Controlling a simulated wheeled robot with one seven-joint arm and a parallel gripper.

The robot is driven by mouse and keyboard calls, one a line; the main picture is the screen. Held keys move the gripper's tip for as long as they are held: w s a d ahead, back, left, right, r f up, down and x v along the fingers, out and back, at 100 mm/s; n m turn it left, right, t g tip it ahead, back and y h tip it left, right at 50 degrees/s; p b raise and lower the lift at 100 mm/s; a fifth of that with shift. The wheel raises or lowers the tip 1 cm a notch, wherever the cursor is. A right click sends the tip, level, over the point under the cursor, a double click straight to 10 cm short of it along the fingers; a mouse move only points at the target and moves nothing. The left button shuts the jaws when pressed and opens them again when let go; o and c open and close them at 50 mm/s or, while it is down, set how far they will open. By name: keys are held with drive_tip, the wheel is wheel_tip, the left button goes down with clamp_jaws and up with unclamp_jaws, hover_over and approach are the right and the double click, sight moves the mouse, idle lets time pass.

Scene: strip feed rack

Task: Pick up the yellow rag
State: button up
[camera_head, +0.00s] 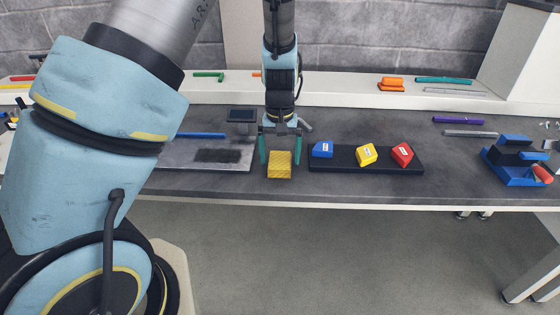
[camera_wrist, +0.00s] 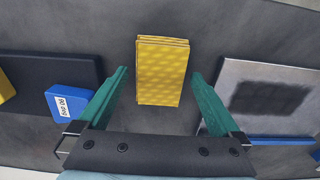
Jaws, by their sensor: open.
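The yellow rag (camera_head: 279,165) is a folded, textured pad lying on the dark bench top near its front edge. In the wrist view the rag (camera_wrist: 163,72) lies ahead of and between my green fingers. My gripper (camera_head: 279,149) points down at the rag with its fingers spread wide, one to each side. In the wrist view my gripper (camera_wrist: 158,88) is open, with a gap between each finger and the rag. Nothing is held. The head view does not clearly show how high the fingertips are above the bench.
A black holder (camera_head: 338,164) with blue, yellow and red blocks stands close right of the rag. A metal plate (camera_head: 180,155) with a dark patch lies close left. A blue vise-like device (camera_head: 515,165) is far right. The bench's front edge (camera_head: 350,202) is near.

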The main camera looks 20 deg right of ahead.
sight(280, 161)
drive_tip(key=shift+f, duration=0.2)
drive_tip(key=c, duration=1.2)
drive_tip(key=shift+c, duration=0.2)
wheel_tip(280, 161, up, 10)
drive_tip(key=b, duration=0.2)
